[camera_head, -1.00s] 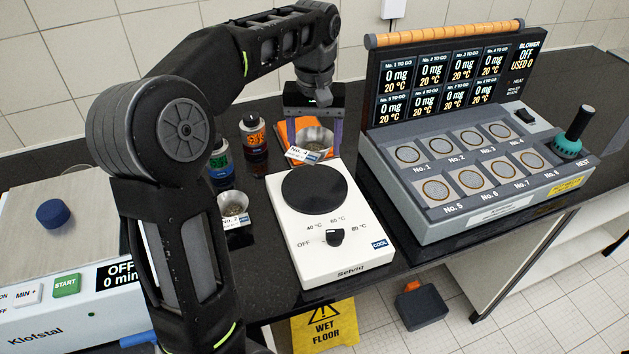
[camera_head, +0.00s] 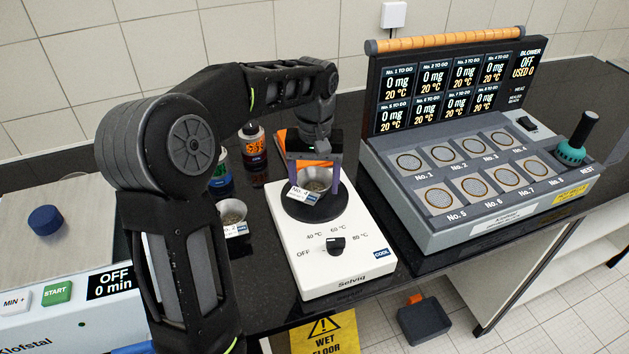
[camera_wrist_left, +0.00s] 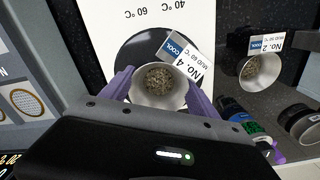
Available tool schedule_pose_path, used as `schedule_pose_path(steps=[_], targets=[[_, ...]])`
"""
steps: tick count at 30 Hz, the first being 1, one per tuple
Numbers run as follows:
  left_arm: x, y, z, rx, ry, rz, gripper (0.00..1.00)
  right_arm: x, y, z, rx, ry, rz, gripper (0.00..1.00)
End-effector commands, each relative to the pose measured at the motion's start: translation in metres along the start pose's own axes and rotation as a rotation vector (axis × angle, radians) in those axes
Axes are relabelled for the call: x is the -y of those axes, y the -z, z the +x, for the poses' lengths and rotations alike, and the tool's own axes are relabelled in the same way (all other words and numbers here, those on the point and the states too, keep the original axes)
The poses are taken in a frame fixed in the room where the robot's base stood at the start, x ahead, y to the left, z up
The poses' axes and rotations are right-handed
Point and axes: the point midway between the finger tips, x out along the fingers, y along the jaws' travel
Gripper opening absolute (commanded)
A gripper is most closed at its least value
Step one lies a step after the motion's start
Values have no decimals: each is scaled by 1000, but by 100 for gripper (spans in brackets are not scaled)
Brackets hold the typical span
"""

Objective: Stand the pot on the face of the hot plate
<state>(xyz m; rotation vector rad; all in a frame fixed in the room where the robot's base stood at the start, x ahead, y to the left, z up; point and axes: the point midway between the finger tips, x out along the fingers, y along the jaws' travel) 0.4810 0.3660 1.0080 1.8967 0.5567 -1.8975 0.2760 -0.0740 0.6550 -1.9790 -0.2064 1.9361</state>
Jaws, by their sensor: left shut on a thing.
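The pot (camera_head: 316,181) is a small metal cup with a "No. 4" label and grainy contents. My left gripper (camera_head: 315,180) is shut on it, one purple finger on each side. The pot is over the black round face (camera_head: 318,208) of the white hot plate (camera_head: 327,277); I cannot tell whether it touches the face. In the left wrist view the pot (camera_wrist_left: 159,88) is between the fingers, with the dark face (camera_wrist_left: 140,52) behind it. The hot plate's knob (camera_head: 335,244) is near OFF, and its tag reads COOL. My right gripper is not in view.
A second pot (camera_head: 233,216), labelled No. 2, stands left of the hot plate, partly behind my arm. Two bottles (camera_head: 254,146) stand behind it. An orange pad (camera_head: 292,145) lies behind the hot plate. The sieve station (camera_head: 440,215) stands close on the right.

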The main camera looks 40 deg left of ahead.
Motion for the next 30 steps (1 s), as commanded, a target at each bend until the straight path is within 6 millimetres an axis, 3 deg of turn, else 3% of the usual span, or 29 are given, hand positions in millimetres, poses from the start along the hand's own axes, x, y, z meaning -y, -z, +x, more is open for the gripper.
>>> schedule_pose_path(steps=[12, 13, 21, 30], targets=[[0, 0, 7, 0, 0, 0, 8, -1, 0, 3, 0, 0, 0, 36], [0, 0, 7, 0, 0, 0, 71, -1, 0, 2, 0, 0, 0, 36], [0, 0, 6, 0, 0, 0, 91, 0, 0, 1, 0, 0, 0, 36], [0, 0, 3, -1, 0, 0, 91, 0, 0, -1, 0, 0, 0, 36]])
